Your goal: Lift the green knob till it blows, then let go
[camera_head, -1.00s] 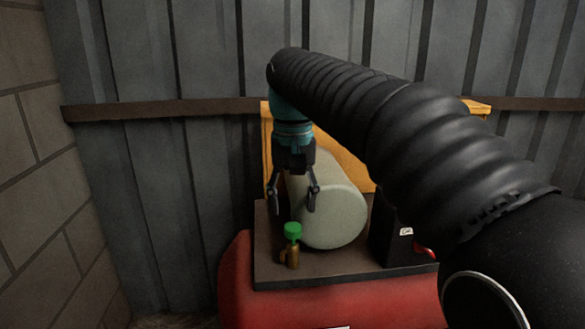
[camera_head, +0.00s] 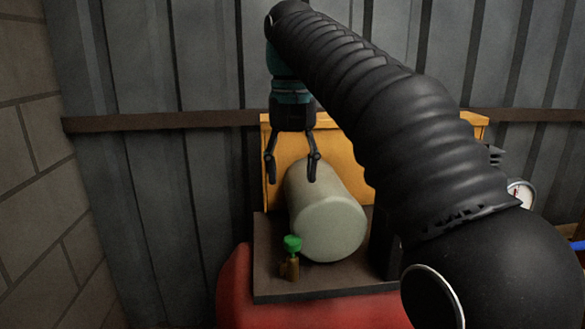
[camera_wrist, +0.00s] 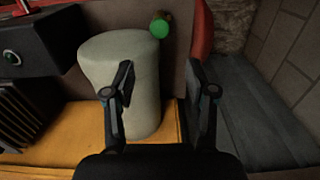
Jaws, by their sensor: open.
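The green knob (camera_head: 292,243) sits on top of a small brass valve (camera_head: 290,268) at the front left of a dark plate. The knob looks slightly tilted on the valve. The knob also shows in the wrist view (camera_wrist: 160,28), beyond my fingers near the top. My gripper (camera_head: 292,170) is open and empty, well above and behind the knob, apart from it.
A pale grey-green cylinder (camera_head: 334,222) lies beside the knob on the dark plate (camera_head: 325,285), above a red tank (camera_head: 238,285). A yellow panel (camera_head: 345,146) stands behind. A dial gauge (camera_head: 522,193) is at right. A block wall (camera_head: 35,170) bounds the left.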

